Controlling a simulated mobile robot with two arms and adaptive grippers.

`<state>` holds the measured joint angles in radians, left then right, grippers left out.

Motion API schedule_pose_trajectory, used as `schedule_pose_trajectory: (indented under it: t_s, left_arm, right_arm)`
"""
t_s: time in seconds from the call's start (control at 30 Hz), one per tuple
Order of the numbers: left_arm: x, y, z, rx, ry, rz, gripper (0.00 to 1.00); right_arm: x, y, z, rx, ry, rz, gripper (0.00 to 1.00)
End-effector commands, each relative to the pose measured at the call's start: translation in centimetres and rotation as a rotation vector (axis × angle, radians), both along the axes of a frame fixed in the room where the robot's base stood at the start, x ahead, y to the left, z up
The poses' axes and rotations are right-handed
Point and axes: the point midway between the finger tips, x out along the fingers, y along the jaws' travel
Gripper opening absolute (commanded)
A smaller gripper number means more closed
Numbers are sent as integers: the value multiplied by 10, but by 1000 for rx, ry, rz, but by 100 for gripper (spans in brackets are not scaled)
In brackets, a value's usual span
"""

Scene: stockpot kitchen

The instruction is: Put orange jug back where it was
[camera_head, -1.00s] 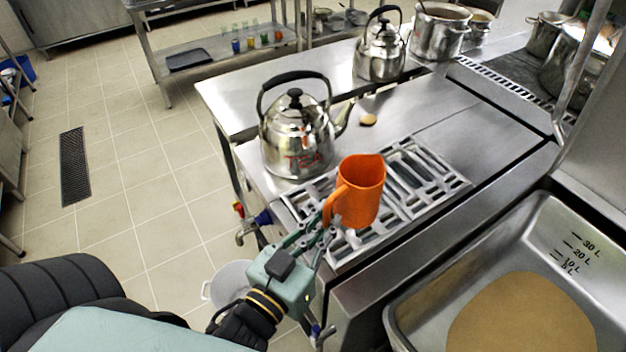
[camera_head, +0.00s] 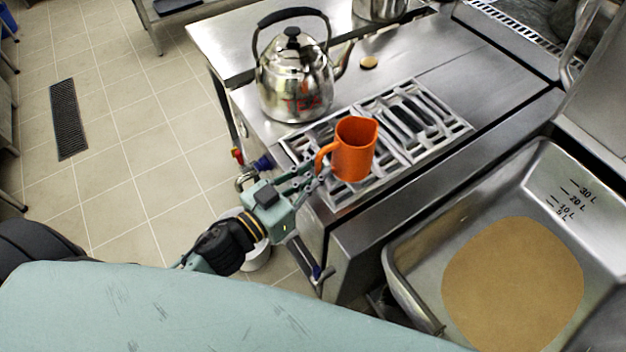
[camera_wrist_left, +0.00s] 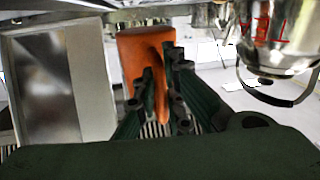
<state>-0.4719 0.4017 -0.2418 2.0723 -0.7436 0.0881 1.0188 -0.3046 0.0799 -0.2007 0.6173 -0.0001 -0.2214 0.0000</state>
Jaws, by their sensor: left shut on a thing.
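The orange jug (camera_head: 355,150) is upright at the grate of the steel counter, its handle toward my left gripper. I cannot tell whether its base touches the grate. My left gripper (camera_head: 318,173) is shut on the jug's handle. In the left wrist view the orange jug (camera_wrist_left: 140,58) shows upside down beyond the fingers (camera_wrist_left: 166,95), which close around its handle. The right gripper is in neither view.
A steel kettle marked TEA (camera_head: 293,80) stands close behind the jug. The grate (camera_head: 415,125) is clear right of the jug. A deep steel basin (camera_head: 410,255) with brown contents is at the lower right. A small tan disc (camera_head: 369,62) lies on the counter.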

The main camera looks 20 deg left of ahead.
Motion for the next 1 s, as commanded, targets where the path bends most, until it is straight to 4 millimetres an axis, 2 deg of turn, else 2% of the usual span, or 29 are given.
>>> schedule_pose_trajectory:
  t_s: [0.17,0.43,0.83,0.87,1.0]
  left_arm:
    - [3,11,-8,-3,-2,-1,0]
    - [4,11,-44,-4,-3,2,0]
    - [3,11,-49,-3,-3,-1,0]
    - [3,11,-50,-2,-1,0,10]
    - [3,11,-49,-2,-1,0,22]
  right_arm:
    - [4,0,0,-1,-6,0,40]
    - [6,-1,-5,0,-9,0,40]
    - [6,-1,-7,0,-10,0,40]
    - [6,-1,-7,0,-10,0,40]
    - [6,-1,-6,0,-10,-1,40]
